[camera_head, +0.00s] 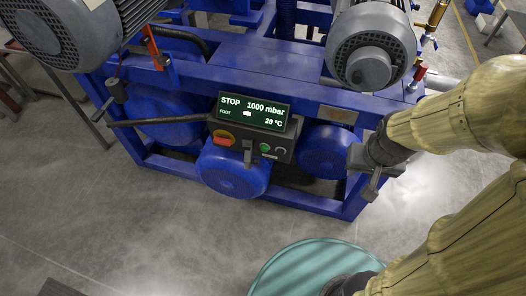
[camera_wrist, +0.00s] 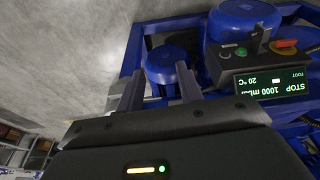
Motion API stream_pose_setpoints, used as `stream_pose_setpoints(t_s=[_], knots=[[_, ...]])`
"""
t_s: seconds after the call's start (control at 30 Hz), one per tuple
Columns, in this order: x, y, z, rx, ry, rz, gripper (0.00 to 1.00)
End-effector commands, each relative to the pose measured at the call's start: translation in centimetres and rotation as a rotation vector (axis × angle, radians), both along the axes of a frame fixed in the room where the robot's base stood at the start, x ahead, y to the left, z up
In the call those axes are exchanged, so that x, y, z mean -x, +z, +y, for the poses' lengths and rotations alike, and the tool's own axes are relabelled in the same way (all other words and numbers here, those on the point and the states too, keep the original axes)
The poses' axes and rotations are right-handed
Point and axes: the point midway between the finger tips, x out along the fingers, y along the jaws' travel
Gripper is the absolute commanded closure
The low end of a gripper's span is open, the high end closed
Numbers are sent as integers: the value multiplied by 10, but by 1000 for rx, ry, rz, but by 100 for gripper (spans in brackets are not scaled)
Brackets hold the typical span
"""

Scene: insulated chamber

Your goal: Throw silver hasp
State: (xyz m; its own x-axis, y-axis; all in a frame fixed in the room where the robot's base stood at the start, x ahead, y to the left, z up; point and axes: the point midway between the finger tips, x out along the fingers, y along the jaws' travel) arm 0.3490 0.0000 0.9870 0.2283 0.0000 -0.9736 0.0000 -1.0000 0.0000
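A dark control box (camera_head: 278,147) sits low on the front of the blue machine, under a green-lit display (camera_head: 251,112) reading STOP, 1000 mbar and 20 °C. A small grey upright piece (camera_head: 248,152) on its face, between the red-and-orange switch (camera_head: 223,138) and a green button (camera_head: 265,146), looks like the silver hasp; its exact position is too small to tell. My gripper (camera_head: 362,178) is right of the box, apart from it. In the wrist view my gripper (camera_wrist: 160,70) has its two fingers spread with nothing between them. The box (camera_wrist: 228,68) appears upside down at upper right there.
Blue frame rails and a round blue vessel (camera_head: 234,172) surround the box. A second vessel (camera_head: 327,151) is between the box and my gripper. Grey motors (camera_head: 371,48) stand above. A teal round drum (camera_head: 300,268) is at the front. Grey floor in front is mostly clear.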

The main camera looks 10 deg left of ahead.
Motion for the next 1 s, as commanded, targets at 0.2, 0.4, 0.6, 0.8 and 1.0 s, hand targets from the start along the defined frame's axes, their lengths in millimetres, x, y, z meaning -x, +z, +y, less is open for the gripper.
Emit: stream_pose_setpoints(t_s=[0.2, 0.4, 0.6, 0.8, 1.0], knots=[[0, 0, 0, 0, 0, 0, 64], [0, 0, 0, 0, 0, 0, 62], [-15, -10, -6, 36, 66, -30, 57], [-76, -48, -18, 161, 392, -162, 57], [-143, -101, -5, 231, 867, -365, 57]])
